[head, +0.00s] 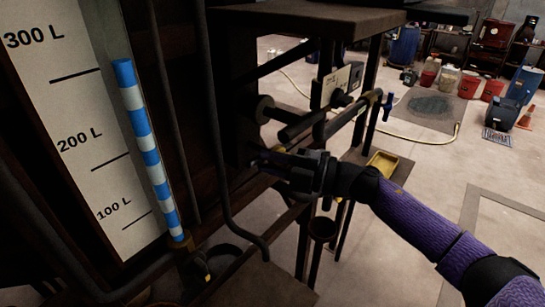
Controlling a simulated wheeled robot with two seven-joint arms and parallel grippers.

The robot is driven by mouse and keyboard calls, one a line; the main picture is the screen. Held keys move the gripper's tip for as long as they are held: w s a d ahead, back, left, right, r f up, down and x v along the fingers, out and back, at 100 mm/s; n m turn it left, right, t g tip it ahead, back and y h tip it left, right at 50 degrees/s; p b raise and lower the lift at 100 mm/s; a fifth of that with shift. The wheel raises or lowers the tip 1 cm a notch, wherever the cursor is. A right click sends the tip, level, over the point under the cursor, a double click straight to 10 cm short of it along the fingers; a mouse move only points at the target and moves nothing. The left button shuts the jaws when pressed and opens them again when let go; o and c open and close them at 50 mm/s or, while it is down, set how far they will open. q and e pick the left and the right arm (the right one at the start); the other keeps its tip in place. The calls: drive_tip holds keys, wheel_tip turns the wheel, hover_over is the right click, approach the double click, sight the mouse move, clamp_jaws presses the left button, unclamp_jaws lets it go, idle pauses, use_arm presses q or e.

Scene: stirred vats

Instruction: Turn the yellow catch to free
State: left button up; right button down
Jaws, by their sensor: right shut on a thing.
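My right gripper (268,162) reaches in from the right, with its fingers pointing left at the dark frame beside the vat. My left gripper is not in view.
A gauge board (75,125) with litre marks and a blue-and-white striped column (145,140) stands at the left. Dark pipes and a bar (350,115) with a blue handle (387,106) are close by. A yellow tray (382,163) lies behind my arm.

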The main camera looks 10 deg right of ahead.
drive_tip(key=shift+w+d+n, duration=0.15)
drive_tip(key=shift+d+n, duration=0.05)
drive_tip(key=shift+n, duration=0.4)
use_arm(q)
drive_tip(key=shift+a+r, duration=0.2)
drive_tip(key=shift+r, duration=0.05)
use_arm(e)
drive_tip(key=shift+f+h, duration=0.1)
drive_tip(key=shift+h, duration=0.2)
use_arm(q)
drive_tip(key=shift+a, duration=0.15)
use_arm(e)
drive_tip(key=shift+n, duration=0.3)
